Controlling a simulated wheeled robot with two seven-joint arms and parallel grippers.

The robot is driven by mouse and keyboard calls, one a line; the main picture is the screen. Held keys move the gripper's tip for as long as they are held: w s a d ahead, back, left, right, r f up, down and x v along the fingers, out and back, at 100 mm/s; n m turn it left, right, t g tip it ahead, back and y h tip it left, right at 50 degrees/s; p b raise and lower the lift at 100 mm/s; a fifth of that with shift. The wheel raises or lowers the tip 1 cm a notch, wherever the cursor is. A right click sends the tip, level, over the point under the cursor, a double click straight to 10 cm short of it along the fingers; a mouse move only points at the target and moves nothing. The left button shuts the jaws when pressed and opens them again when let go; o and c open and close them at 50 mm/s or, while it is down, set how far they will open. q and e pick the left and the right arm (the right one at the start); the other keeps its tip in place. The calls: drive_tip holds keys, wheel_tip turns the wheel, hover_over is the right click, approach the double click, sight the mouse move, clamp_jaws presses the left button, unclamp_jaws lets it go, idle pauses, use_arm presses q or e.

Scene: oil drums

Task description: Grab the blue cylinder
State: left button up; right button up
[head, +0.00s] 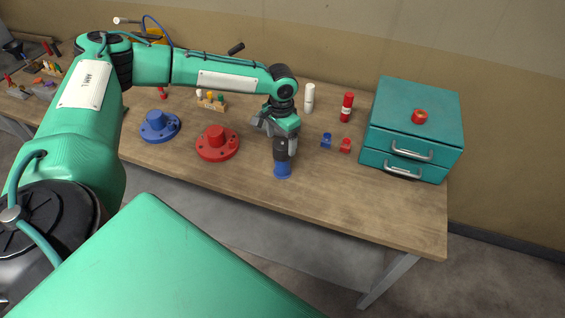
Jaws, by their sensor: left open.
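The blue cylinder (283,170) stands upright near the front edge of the wooden table, below my left gripper. Its lower part shows blue. The dark part above it overlaps the gripper, and I cannot tell where one ends and the other begins. My left gripper (281,150) points down over the cylinder and is open. Whether its fingers touch the cylinder is hidden. My right gripper is not in view.
A red flanged part (217,142) and a blue one (158,124) lie left. A white cylinder (309,98), a red cylinder (347,107) and small blue (326,141) and red (345,146) pieces stand right.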

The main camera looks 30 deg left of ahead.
sight(283, 162)
use_arm(q)
drive_tip(key=shift+d+f+p, duration=0.1)
drive_tip(key=shift+f+p, duration=0.4)
wheel_tip(283, 162, down, 3)
drive_tip(key=shift+w+f+p, duration=0.15)
drive_tip(key=shift+f+p, duration=0.05)
drive_tip(key=shift+p, duration=0.6)
drive_tip(key=shift+f, duration=0.45)
drive_tip(key=c, duration=1.5)
drive_tip(key=shift+c, duration=0.7)
drive_tip(key=shift+w+r, duration=0.1)
